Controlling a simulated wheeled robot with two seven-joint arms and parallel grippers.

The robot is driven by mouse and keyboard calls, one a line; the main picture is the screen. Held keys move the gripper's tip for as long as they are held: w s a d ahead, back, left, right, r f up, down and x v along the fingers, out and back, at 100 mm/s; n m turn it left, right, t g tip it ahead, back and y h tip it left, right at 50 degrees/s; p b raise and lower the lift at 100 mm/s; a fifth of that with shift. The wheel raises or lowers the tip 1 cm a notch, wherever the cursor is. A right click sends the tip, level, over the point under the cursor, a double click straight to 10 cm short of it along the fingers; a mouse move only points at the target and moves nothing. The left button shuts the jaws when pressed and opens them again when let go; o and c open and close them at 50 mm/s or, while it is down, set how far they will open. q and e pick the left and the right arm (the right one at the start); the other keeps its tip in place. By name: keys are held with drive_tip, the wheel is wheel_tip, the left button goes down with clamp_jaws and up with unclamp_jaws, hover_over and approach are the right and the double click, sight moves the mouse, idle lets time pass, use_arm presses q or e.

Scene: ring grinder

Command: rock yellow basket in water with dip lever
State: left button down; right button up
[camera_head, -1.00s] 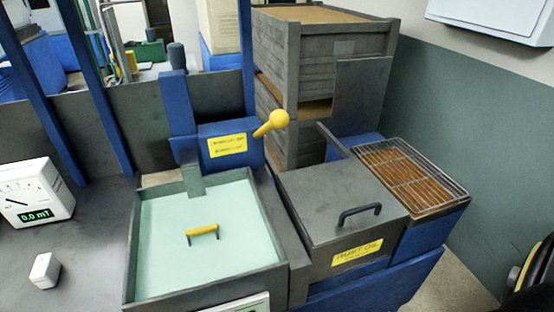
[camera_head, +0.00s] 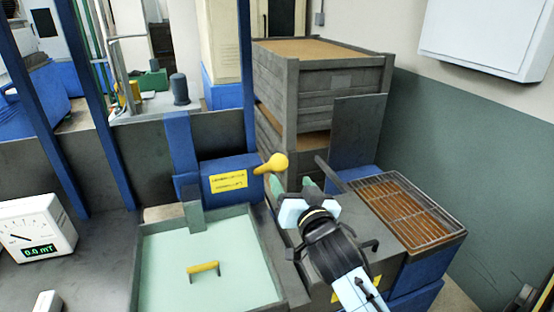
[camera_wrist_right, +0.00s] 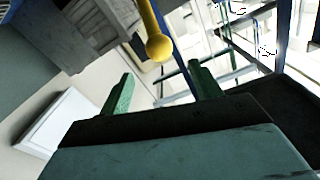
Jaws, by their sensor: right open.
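The dip lever (camera_head: 271,164), yellow with a round knob, sticks out to the right from a blue housing (camera_head: 228,178) behind the water tank. The basket is under pale green water (camera_head: 170,262); only its yellow handle (camera_head: 203,267) shows clearly. My right gripper (camera_head: 306,184) is open and empty, just right of and below the lever knob in the head view. In the right wrist view the yellow knob (camera_wrist_right: 159,47) shows beyond and between the two green fingertips (camera_wrist_right: 160,74), apart from them. My left gripper is out of view.
My right arm passes over the grey lidded rust oil box (camera_head: 290,218), partly hiding its handle and label. A wire rack (camera_head: 405,208) lies to its right. Stacked grey crates (camera_head: 325,85) stand behind. A meter (camera_head: 35,230) stands at the left.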

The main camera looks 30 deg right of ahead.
sight(280, 165)
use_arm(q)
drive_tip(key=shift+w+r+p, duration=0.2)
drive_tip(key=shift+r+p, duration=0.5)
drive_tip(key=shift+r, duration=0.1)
use_arm(e)
drive_tip(key=x, duration=1.1)
drive_tip(key=shift+w+d, duration=0.1)
drive_tip(key=shift+w, duration=0.3)
drive_tip(key=shift+c, duration=0.3)
